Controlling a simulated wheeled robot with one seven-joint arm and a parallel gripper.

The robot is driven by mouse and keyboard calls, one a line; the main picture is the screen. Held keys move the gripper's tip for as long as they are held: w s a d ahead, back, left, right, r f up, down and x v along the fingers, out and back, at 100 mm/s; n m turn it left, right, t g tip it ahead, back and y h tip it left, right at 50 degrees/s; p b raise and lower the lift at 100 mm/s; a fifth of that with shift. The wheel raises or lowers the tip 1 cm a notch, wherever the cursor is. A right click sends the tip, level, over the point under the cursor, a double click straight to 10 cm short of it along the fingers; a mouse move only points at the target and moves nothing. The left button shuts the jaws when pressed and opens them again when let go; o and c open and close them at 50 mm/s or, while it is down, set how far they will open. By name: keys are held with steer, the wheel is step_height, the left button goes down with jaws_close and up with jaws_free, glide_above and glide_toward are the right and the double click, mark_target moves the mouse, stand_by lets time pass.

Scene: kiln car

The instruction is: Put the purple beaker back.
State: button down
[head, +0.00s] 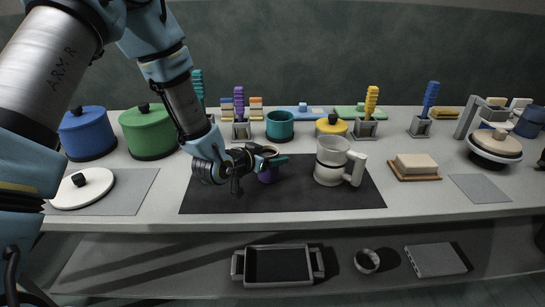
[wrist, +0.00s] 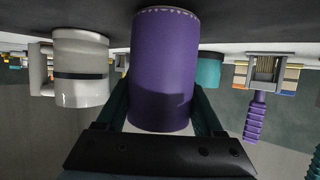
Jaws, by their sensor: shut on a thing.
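The purple beaker (head: 268,175) is at the dark mat (head: 225,200), mostly hidden behind my gripper (head: 268,162) in the head view. My gripper is shut on it, with a dark green finger on each side. In the wrist view, which looks upside down, the purple beaker (wrist: 162,75) fills the middle between the fingers of my gripper (wrist: 162,108). I cannot tell whether its base touches the mat.
A cream mug (head: 331,162) with a dark band stands right of the beaker on the mat. A teal beaker (head: 280,126) stands behind. Blue (head: 87,134) and green (head: 146,132) pots stand left. A butter-coloured block on a board (head: 415,168) is right. A lower shelf holds a tray (head: 236,265).

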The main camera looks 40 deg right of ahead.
steer(key=shift+f+b, duration=0.3)
steer(key=shift+f, duration=0.05)
stand_by(0.4)
jaws_free()
stand_by(0.5)
steer(key=shift+p+v, duration=0.55)
steer(key=shift+v, duration=3.4)
